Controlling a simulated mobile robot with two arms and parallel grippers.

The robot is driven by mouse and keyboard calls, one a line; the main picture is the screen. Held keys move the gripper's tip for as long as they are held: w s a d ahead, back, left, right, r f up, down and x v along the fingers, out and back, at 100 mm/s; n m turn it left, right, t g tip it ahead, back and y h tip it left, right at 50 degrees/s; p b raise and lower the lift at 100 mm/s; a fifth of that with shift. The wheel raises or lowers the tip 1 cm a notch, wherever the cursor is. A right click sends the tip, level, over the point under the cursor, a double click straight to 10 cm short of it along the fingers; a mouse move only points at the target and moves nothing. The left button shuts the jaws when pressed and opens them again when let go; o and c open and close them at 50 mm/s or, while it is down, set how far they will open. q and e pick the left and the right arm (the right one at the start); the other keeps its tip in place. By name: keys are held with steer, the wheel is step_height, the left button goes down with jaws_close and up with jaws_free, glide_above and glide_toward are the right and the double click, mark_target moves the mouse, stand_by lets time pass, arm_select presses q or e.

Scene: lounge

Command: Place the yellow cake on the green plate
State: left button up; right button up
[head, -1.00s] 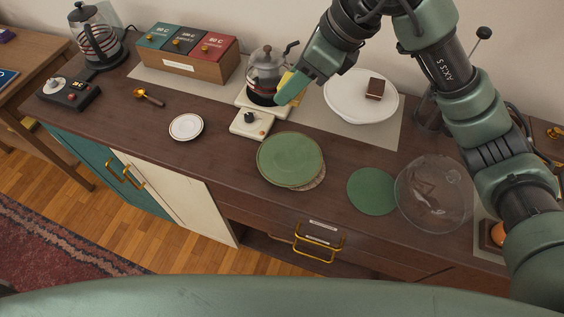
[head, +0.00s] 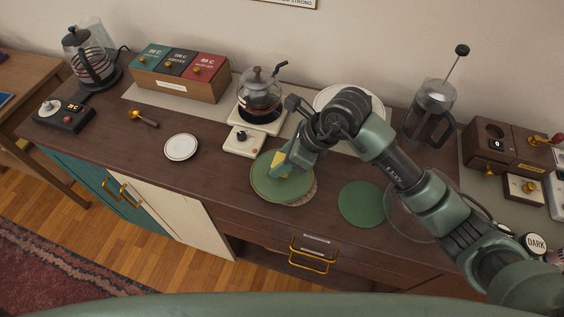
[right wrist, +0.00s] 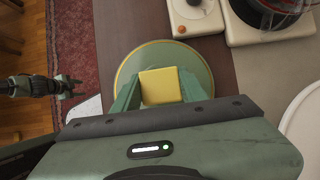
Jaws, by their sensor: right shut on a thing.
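The yellow cake (head: 276,160) is held between the fingers of my right gripper (head: 280,168), which is shut on it. In the right wrist view the cake's square yellow top (right wrist: 160,86) shows between the fingers. The green plate (head: 272,192) is directly under the gripper, and its rim (right wrist: 196,62) shows around the cake in the right wrist view. I cannot tell whether the cake touches the plate. My left gripper (right wrist: 73,86) is small at the left of the right wrist view, away from the counter; its fingers look apart and empty.
A white scale (head: 244,143) and a glass pot (head: 260,95) stand just behind the plate. A flat green disc (head: 361,204) and a clear bowl (head: 402,217) lie to the right. A small white saucer (head: 181,147) is left, with bare counter between. A large white plate (head: 325,97) is partly hidden behind my arm.

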step_height(320, 180, down, 2)
steer(key=o, duration=0.9)
steer(key=shift+f, duration=0.15)
steer(key=o, duration=0.4)
steer(key=shift+o, duration=0.2)
steer(key=shift+d+r, duration=0.1)
steer(key=shift+r, duration=0.25)
steer(key=b+v, duration=0.2)
steer(key=v, duration=0.9)
steer(key=shift+s+r, duration=0.2)
steer(key=shift+r, duration=0.1)
